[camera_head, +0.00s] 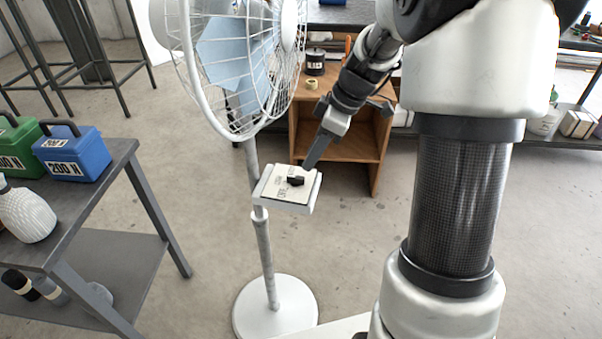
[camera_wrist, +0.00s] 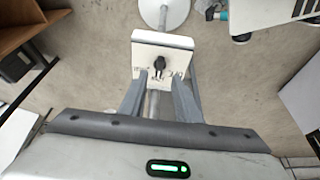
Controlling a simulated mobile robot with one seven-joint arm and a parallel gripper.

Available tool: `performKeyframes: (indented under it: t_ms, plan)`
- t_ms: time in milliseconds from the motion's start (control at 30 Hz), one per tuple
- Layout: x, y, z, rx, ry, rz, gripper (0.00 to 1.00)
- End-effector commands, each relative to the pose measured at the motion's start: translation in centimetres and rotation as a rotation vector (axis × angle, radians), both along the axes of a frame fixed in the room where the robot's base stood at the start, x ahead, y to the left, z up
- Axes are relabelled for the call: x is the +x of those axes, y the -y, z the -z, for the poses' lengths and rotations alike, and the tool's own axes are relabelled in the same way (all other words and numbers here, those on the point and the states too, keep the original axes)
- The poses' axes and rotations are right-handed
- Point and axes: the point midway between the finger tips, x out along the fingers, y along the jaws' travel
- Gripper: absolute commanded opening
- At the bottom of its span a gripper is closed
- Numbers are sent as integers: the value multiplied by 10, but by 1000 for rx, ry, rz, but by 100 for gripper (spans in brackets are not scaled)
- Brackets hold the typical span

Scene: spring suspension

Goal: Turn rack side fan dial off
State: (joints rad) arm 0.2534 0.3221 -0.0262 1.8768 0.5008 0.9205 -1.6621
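A white pedestal fan (camera_head: 243,55) stands left of my arm. Its pole carries a pale control box (camera_head: 275,190) with a small black dial (camera_head: 296,181) on its tilted face. The box (camera_wrist: 180,45) and dial (camera_wrist: 159,64) also show in the wrist view. Small printed labels lie around the dial; I cannot read them surely, nor tell the dial's setting. My gripper (camera_head: 308,165) reaches down to the box. In the wrist view my gripper (camera_wrist: 163,82) is open, one finger on each side of the dial; I cannot tell whether either touches it.
A dark table (camera_head: 95,185) at left bears a blue 200 N box (camera_head: 75,157), a green box (camera_head: 20,150) and a white ribbed vase (camera_head: 27,217). A wooden cabinet (camera_head: 335,145) stands behind the fan. The fan's round base (camera_head: 275,312) rests on open floor.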

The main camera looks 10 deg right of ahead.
Motion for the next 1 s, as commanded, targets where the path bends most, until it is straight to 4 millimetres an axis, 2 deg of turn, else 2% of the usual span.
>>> performKeyframes:
  t_ms: [100,300,500,767,800,967,1000]
  plan:
    - [4,-10,26,1,-3,-2,30]
    - [10,-21,55,1,-2,-1,30]
    - [13,-25,68,0,0,-1,30]
    - [13,-25,69,0,0,0,30]
    - [13,-25,69,0,0,0,29]
    - [13,-25,69,0,1,0,2]
    - [13,-25,68,0,1,0,0]
